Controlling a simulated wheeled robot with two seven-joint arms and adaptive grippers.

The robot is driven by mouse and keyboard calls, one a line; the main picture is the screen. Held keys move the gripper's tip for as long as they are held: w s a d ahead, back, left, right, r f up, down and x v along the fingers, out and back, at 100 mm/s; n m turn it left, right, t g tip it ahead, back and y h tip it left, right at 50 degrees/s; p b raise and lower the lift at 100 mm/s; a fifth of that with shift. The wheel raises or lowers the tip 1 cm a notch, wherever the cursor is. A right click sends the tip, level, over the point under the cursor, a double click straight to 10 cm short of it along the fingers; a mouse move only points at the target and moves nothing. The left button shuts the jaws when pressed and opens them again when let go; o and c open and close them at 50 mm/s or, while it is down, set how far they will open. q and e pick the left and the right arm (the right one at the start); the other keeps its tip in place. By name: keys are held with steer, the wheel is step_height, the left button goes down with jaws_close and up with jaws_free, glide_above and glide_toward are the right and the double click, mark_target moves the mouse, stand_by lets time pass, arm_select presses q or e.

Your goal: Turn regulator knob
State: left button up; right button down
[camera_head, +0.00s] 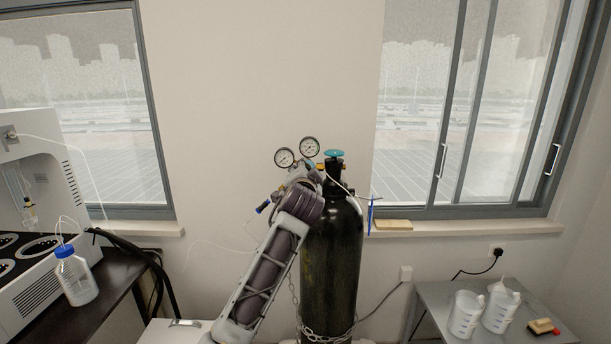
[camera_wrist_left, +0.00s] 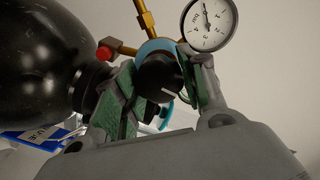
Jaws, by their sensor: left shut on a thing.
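The regulator sits at the top of the black gas cylinder (camera_head: 331,250), with two round gauges (camera_head: 284,158) (camera_head: 309,147) above it. In the left wrist view, the black regulator knob (camera_wrist_left: 160,76) lies between the green-padded fingers of my left gripper (camera_wrist_left: 160,92), which is shut on it. One gauge (camera_wrist_left: 208,24) and brass fittings (camera_wrist_left: 146,20) show just beyond. In the head view my left gripper (camera_head: 299,174) is at the regulator, and my wrist hides the knob and fingertips. A teal valve handwheel (camera_head: 333,153) tops the cylinder. My right gripper is not in view.
A chain (camera_head: 326,336) goes around the cylinder low down. A dark bench (camera_head: 85,312) with a white machine (camera_head: 40,215) and a blue-capped bottle (camera_head: 75,276) stands left. The wall behind is close.

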arm_select(q)
steer(key=shift+f, duration=0.15)
steer(key=o, duration=1.1)
steer(key=shift+c, duration=0.2)
steer(key=shift+s, duration=0.15)
steer(key=s, duration=1.1)
steer(key=shift+s+a+r, duration=0.25)
steer(key=shift+s+r, duration=0.05)
steer(key=shift+r, duration=0.1)
